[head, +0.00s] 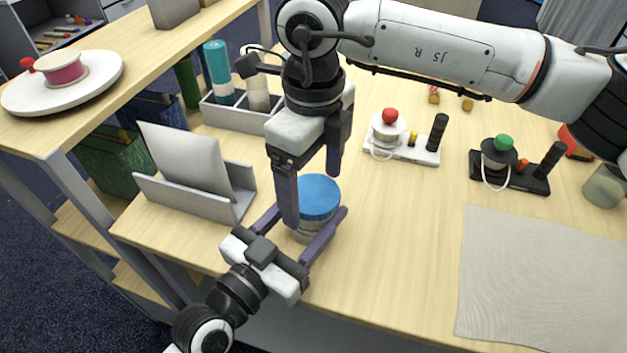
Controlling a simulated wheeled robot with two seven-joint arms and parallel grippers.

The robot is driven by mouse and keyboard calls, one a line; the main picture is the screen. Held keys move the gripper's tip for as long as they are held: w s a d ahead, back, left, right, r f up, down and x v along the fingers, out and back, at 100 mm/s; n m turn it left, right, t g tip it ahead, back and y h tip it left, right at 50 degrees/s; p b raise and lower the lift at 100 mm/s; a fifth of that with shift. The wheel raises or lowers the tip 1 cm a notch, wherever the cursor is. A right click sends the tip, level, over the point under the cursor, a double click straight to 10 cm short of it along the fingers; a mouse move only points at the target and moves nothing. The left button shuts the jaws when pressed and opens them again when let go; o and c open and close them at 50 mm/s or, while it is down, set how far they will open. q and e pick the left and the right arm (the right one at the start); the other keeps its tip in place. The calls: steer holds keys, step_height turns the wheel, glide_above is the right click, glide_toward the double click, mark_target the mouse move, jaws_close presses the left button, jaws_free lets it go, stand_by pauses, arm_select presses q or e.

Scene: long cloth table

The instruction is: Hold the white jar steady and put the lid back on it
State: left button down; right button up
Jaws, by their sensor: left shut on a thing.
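The white jar (303,234) stands on the table near its front edge, mostly hidden by my grippers. The blue lid (319,197) lies flat at the top of the jar; whether it is fully seated cannot be told. My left gripper (311,213) comes in from the lower left and is shut on the jar, one finger on each side. My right gripper (311,197) points down from above with its fingers apart, one at the lid's left front and one behind it. Contact between these fingers and the lid is unclear.
A grey holder (190,198) with a white panel stands left of the jar. A grey box (240,115) with bottles is behind. A white stand (402,150) and a black stand (510,175) are to the right. A grey cloth (545,280) covers the right front.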

steer(key=shift+r, duration=0.1)
steer(key=shift+r, duration=2.15)
steer(key=shift+c, duration=0.2)
step_height(320, 180, up, 2)
steer(key=n, duration=0.4)
steer(key=shift+a, duration=0.1)
steer(key=n, duration=0.1)
steer(key=r+n, duration=0.1)
steer(key=n, duration=0.1)
steer(key=shift+r+n, duration=0.25)
steer(key=shift+n, duration=0.05)
steer(key=shift+f, duration=0.1)
steer(key=shift+f, duration=3.95)
steer(key=shift+c, duration=0.5)
